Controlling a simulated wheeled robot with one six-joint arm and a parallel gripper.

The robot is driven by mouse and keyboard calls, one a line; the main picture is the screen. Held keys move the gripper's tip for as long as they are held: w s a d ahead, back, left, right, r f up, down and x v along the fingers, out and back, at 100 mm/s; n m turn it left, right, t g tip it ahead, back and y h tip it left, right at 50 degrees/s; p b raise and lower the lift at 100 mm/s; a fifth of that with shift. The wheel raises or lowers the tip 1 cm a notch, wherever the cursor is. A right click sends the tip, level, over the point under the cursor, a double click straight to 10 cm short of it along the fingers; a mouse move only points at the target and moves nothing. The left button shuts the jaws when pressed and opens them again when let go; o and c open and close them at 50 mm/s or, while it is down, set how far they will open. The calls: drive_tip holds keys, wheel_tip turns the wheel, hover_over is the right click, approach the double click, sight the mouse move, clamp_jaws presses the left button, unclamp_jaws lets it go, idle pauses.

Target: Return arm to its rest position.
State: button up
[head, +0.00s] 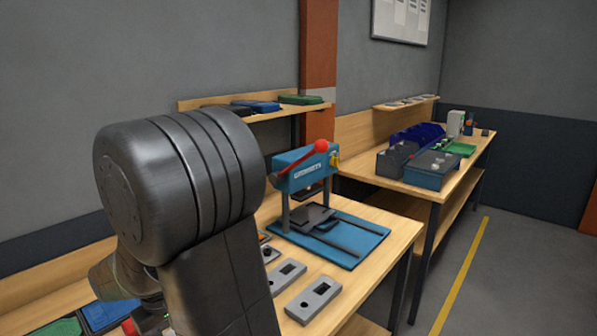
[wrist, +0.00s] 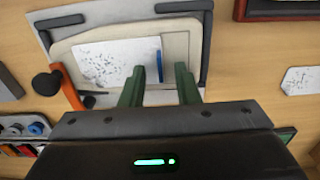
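My gripper (wrist: 160,86) shows in the wrist view with two green fingers pointing away from the camera. The fingers stand apart with a gap between them, and I see nothing held in the gap. Beyond the fingertips is a pale tray-like fixture (wrist: 85,35) with grey bars, holding a white speckled sheet (wrist: 108,62) and a blue strip (wrist: 159,60). My arm's dark, rounded link fills the left middle of the head view and hides part of the bench. The gripper itself is not clearly visible there.
A blue press (head: 305,172) with a red-knobbed lever stands on the near wooden bench (head: 395,235). The floor at right (head: 530,260) is clear.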

drive_tip(key=shift+f, duration=0.6)
drive_tip(key=shift+r, duration=0.15)
drive_tip(key=shift+r, duration=0.15)
wheel_tip(320, 180, up, 13)
wheel_tip(320, 180, down, 14)
drive_tip(key=shift+r, duration=0.1)
wheel_tip(320, 180, up, 9)
drive_tip(key=p, duration=0.6)
